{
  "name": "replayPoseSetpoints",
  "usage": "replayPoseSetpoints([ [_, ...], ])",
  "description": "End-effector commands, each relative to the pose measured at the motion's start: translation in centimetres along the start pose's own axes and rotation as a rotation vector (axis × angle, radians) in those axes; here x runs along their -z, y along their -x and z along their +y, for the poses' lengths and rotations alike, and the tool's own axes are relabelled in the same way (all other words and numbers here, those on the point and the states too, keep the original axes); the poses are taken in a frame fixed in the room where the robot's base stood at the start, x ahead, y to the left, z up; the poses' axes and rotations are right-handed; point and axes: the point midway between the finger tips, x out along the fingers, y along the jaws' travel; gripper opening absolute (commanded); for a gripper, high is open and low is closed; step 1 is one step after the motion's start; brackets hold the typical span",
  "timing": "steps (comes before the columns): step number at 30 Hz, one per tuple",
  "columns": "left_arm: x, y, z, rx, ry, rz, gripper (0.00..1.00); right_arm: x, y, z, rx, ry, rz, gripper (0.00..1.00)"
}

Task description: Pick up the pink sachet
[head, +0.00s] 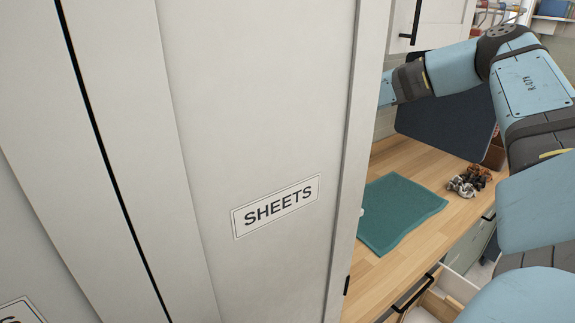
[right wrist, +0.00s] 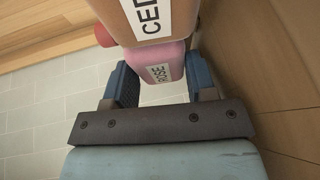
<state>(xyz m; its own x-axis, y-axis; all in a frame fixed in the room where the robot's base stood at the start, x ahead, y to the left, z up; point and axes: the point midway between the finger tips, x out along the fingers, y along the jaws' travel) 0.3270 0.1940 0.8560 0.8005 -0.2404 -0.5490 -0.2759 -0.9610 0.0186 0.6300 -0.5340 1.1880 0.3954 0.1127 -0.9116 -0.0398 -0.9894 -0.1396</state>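The pink sachet (right wrist: 158,62), with a white label reading "ROSE", shows in the right wrist view at the mouth of my right gripper (right wrist: 162,80). One finger is on each side of it. The fingers are wide apart; whether they touch the sachet is hard to tell. A tan sachet (right wrist: 140,18), labelled "CED" with the rest cut off, overlaps the pink one's upper part. In the head view my right arm reaches behind a tall white door, which hides its gripper. The sachet is not visible there. My left gripper is not in view.
The white door (head: 255,120) labelled "SHEETS" fills much of the head view. Right of it, a wooden counter (head: 430,165) holds a teal towel (head: 398,215) and small dark items (head: 468,182). A drawer (head: 440,300) below is open. A red object (right wrist: 103,34) sits beside the tan sachet.

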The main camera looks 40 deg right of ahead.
Motion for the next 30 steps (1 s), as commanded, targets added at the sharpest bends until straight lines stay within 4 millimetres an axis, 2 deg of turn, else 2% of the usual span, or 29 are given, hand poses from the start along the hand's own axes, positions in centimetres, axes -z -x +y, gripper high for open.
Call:
replayPoseSetpoints([
  [11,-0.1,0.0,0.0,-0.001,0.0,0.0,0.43,-0.2,-0.1,0.0,0.001,-0.001,-0.005,0.28],
  [17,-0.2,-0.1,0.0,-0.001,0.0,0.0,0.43,0.4,1.1,-0.2,0.001,-0.001,-0.002,0.28],
  [23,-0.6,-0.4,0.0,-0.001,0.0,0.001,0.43,1.7,4.0,-0.6,0.001,0.0,0.001,0.28],
  [30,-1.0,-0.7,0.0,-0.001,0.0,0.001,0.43,3.6,8.4,-1.3,0.001,0.0,0.003,0.28],
])
